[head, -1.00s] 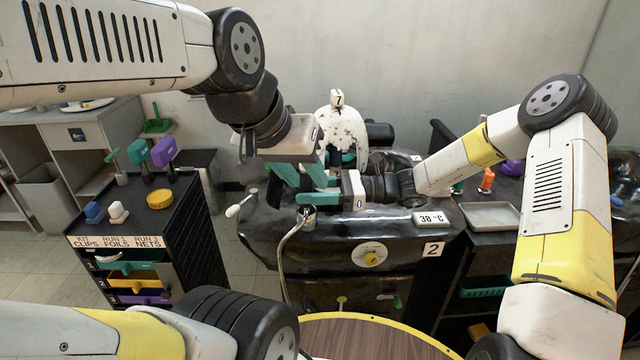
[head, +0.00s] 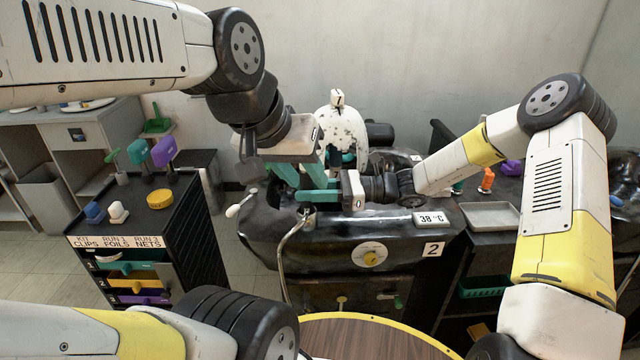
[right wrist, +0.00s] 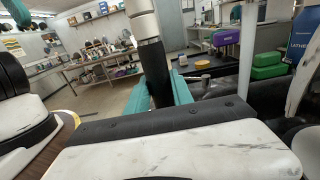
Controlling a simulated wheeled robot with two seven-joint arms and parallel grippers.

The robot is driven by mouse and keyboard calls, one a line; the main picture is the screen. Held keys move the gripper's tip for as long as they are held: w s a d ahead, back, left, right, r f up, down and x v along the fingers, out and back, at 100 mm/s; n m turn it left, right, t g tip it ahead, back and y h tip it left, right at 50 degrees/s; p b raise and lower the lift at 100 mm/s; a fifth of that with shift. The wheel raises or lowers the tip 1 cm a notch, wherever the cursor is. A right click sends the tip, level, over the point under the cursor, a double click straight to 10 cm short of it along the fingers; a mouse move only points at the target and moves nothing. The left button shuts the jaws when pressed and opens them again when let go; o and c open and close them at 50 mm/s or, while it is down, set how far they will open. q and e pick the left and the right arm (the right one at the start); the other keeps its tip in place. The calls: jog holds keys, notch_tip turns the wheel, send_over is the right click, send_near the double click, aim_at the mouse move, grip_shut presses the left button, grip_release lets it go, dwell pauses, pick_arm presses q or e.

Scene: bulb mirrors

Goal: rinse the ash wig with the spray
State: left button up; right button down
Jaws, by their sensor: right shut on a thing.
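A pale, mottled wig-like dome (head: 342,128) with a tag marked 7 stands upright at the back of the black basin unit (head: 280,222); I take it for the ash wig. My right gripper (head: 312,196) is shut on the spray, low in front of the wig and left of its middle. The spray's dark handle with a pale top (right wrist: 154,65) rises between the teal fingers in the right wrist view. Its grey hose (head: 284,255) hangs down the basin front. My left gripper (head: 298,178) is beside it, fingers apart and pointing down. The fingers' overlap hides most of the spray in the head view.
The basin carries a 38 °C display (head: 433,218) and a yellow dial (head: 370,258). A grey tray (head: 492,215) lies to the right. A drawer cart (head: 130,225) with coloured clips and brushes stands left. A round wooden table (head: 370,340) is in front.

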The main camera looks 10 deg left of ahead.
jog(key=shift+r, duration=0.7)
dwell(0.8)
jog(key=shift+r, duration=2.95)
jog(key=shift+r, duration=0.1)
jog(key=shift+r, duration=3.95)
jog(key=shift+r, duration=0.1)
notch_tip(320, 180, up, 8)
jog(key=shift+w, duration=0.15)
jog(key=w+d, duration=0.2)
jog(key=w, duration=1.1)
jog(key=shift+d, duration=0.2)
